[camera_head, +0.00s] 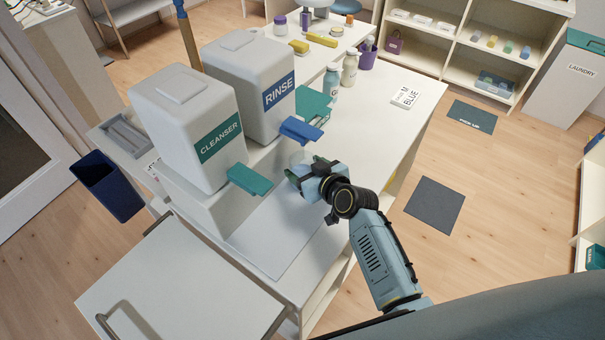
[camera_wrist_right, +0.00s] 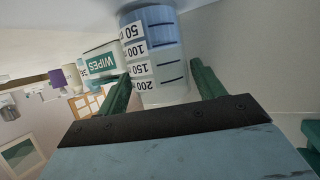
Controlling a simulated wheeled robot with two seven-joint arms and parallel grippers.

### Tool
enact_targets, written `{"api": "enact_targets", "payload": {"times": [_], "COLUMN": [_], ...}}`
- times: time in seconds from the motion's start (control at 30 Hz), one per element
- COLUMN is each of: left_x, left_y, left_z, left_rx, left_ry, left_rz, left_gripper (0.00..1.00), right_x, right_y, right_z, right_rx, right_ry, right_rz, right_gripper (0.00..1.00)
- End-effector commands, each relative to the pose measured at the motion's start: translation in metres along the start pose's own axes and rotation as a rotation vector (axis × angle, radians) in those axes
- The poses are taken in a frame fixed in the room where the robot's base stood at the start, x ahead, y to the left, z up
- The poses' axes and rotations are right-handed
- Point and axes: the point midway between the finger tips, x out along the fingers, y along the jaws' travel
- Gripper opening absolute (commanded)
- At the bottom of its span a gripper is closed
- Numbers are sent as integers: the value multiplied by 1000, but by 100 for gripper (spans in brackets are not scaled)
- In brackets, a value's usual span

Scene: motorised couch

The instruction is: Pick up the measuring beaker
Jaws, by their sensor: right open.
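The measuring beaker (camera_wrist_right: 152,65) is a clear cylinder with printed marks from 50 to 200 and blue liquid inside. It appears upside down in the right wrist view. In the head view only a small part of the beaker (camera_head: 297,158) shows, below the blue lever of the RINSE dispenser. My right gripper (camera_head: 299,174) is open, with its green fingers (camera_wrist_right: 162,92) on either side of the beaker. A gap shows on the right finger's side; I cannot tell whether the left finger touches. My left gripper is not in view.
The white RINSE dispenser (camera_head: 252,78) with its blue lever (camera_head: 302,131) stands close above the gripper. The CLEANSER dispenser (camera_head: 190,122) with a teal lever (camera_head: 249,180) is to its left. Bottles (camera_head: 349,68) and a BLUE card (camera_head: 405,97) stand behind. The counter right of the gripper is clear.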

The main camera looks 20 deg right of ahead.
Motion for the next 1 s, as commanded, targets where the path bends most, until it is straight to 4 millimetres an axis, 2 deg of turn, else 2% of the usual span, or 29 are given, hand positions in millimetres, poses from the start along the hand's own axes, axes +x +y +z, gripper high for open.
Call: {"api": "enact_targets", "payload": {"times": [0.13,0.43,0.7,0.77,1.0], "left_x": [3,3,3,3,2], "left_y": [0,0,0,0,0], "left_z": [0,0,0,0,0], "left_rx": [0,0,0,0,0], "left_ry": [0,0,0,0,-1], "left_rz": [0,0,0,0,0], "left_gripper": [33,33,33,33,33], "right_x": [16,19,19,19,18], "right_y": [0,1,1,1,1], "right_z": [0,0,1,0,-2], "right_rx": [1,0,0,0,-1], "right_ry": [0,-1,-1,-1,0], "right_rz": [1,2,1,1,1], "right_gripper": [68,68,35,31,31]}}
